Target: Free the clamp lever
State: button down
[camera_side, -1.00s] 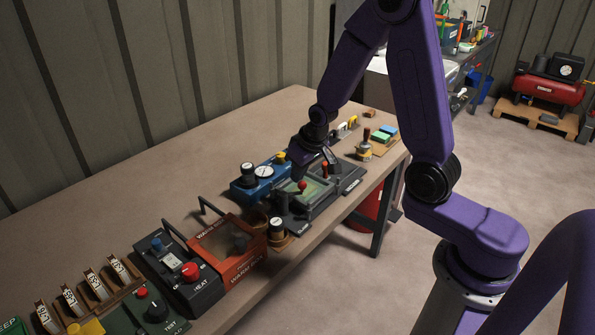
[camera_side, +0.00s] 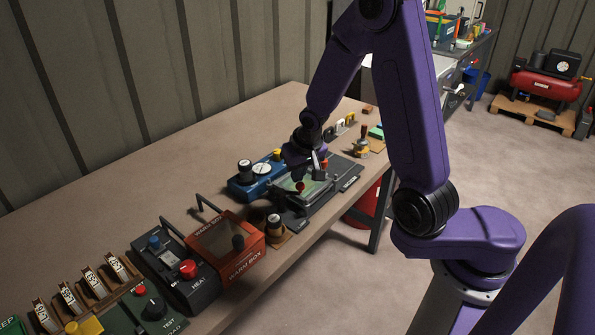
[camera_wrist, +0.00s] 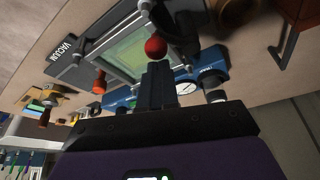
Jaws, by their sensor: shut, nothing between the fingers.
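The clamp fixture (camera_side: 293,217) is a dark base around a pale green panel (camera_side: 316,186); the panel also shows in the wrist view (camera_wrist: 132,55). A lever with a red ball knob (camera_side: 300,187) reaches over the panel; the knob is close in the wrist view (camera_wrist: 156,47). A second, orange-red knob (camera_wrist: 99,82) stands at the panel's other end, near the "VACUUM" label. My gripper (camera_wrist: 157,68) is shut and empty, its tips right by the red knob; I cannot tell whether they touch. In the side view my gripper (camera_side: 315,168) is low over the panel.
A blue gauge box (camera_side: 247,183) stands behind the fixture. The orange warm box (camera_side: 226,246) and dark heat box (camera_side: 178,272) stand to the left. A wooden-handled stamp (camera_side: 362,142) is to the right. The bench behind (camera_side: 140,180) is bare.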

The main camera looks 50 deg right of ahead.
jog(key=shift+s+a+m, duration=0.15)
jog(key=shift+m, duration=0.15)
jog(key=shift+s+a, duration=0.35)
jog(key=shift+a, duration=0.1)
jog(key=shift+s+a+f, duration=0.1)
jog(key=shift+s+a, duration=0.05)
jog(key=shift+a, duration=0.15)
dwell(0.5)
jog(key=shift+w+d+r, duration=0.35)
jog(key=shift+w+d, duration=0.2)
jog(key=shift+d, duration=0.05)
jog(key=w+d+r, duration=0.2)
notch_tip(320, 180, up, 8)
send_over(297, 185)
jog(key=shift+r, duration=0.15)
